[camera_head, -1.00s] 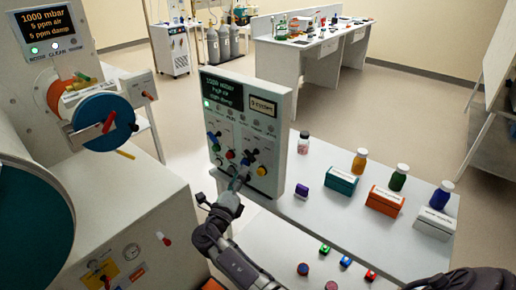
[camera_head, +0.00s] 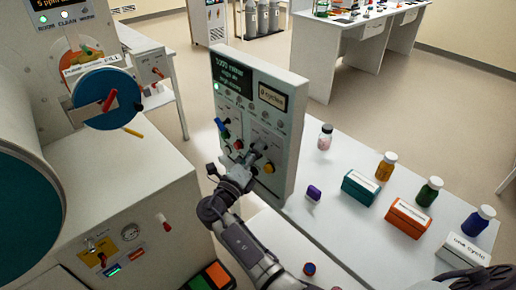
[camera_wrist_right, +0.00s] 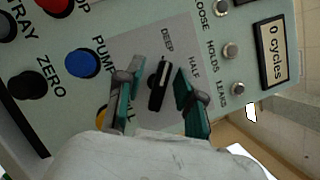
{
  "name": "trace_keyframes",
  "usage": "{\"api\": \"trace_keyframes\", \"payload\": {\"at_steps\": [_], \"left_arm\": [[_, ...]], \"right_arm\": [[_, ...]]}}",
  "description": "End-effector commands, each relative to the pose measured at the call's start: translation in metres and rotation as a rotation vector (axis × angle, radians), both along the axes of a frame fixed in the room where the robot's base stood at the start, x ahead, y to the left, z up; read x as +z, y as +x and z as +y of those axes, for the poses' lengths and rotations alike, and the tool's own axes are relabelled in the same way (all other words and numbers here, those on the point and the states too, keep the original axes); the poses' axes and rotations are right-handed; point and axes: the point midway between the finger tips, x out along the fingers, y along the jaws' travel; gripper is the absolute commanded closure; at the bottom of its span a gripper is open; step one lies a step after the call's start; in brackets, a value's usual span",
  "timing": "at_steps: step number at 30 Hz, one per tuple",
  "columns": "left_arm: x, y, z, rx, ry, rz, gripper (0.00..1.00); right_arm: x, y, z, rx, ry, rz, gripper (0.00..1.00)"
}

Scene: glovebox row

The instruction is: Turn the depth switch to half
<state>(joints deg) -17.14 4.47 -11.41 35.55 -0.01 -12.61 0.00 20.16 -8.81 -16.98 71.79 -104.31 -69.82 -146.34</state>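The depth switch (camera_wrist_right: 158,88) is a black knob with a white line, on the upright panel (camera_head: 292,150). In the right wrist view its line points towards the label DEEP, with HALF to the right of it. My right gripper (camera_wrist_right: 157,98) is open, with one teal-padded finger on each side of the switch. Gaps show between the knob and both fingers. In the head view my right gripper (camera_head: 250,160) is at the lower part of the panel and hides the switch. My left gripper is not in view.
A yellow knob (camera_wrist_right: 102,118) is partly hidden behind the left finger. Bottles and boxes, such as a teal box (camera_head: 361,187), stand on the bench right of the panel.

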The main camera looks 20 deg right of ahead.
Motion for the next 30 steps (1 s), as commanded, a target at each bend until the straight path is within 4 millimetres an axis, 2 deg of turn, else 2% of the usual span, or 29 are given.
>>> {"api": "trace_keyframes", "payload": {"at_steps": [3, 4, 10, 17, 20, 25, 30], "left_arm": [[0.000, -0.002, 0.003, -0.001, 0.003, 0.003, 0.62], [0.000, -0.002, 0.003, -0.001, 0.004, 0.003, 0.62], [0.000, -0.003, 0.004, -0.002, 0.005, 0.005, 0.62], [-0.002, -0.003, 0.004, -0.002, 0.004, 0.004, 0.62], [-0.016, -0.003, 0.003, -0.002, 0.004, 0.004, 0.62], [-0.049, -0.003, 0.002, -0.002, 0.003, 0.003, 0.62], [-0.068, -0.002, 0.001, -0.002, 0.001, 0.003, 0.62]], "right_arm": [[0.000, 0.000, 0.000, 0.000, 0.000, 0.000, 0.62], [0.000, 0.000, 0.000, 0.000, 0.000, 0.000, 0.66], [0.000, 0.000, 0.000, 0.000, 0.000, 0.000, 0.99], [-0.001, 0.000, -0.001, -0.001, 0.004, -0.008, 1.00], [-0.006, 0.000, 0.000, -0.001, 0.023, -0.067, 1.00], [-0.008, 0.000, -0.001, -0.001, 0.094, -0.264, 1.00], [-0.005, -0.001, -0.001, 0.000, 0.149, -0.410, 1.00]]}}
